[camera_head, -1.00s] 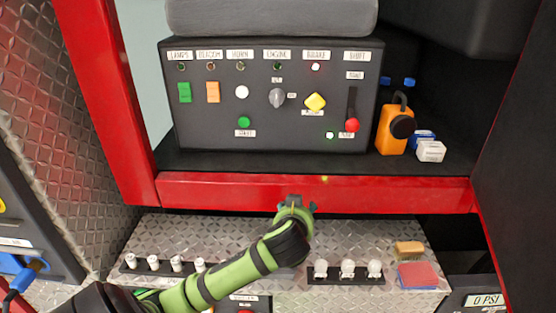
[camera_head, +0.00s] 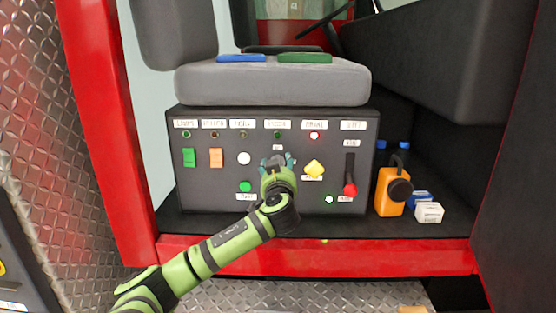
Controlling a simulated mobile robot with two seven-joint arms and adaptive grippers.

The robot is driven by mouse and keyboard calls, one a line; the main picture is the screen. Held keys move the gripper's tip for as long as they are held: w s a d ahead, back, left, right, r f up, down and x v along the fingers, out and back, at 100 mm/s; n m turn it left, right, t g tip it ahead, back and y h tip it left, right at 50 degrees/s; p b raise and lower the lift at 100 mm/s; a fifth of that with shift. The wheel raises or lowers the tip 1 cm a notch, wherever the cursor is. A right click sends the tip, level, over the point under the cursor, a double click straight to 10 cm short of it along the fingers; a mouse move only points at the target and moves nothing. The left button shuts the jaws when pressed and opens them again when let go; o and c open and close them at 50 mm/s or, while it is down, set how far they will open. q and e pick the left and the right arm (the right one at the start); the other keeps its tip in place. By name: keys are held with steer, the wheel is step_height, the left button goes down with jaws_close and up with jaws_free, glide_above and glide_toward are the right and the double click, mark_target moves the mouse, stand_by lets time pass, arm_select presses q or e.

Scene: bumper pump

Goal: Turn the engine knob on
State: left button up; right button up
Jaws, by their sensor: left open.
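The dark control panel (camera_head: 210,190) stands under the grey seat, with labels along its top. The engine knob, a grey knob under the fourth label, is now mostly or fully hidden behind my left gripper. My left gripper (camera_head: 277,162) is open, with its fingertips at the knob's place on the panel. I cannot tell whether the fingers touch the knob. My left arm comes up from the lower left. The right gripper is not in view.
Beside the knob's place are a white button (camera_head: 244,158), a green button (camera_head: 246,186), a yellow knob (camera_head: 314,169) and a red-tipped lever (camera_head: 350,188). An orange container (camera_head: 391,192) and small boxes (camera_head: 429,212) stand at right. A red sill (camera_head: 400,258) runs below.

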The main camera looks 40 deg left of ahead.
arm_select(q)
steer(key=shift+w+a, duration=0.35)
steer(key=shift+w, duration=0.1)
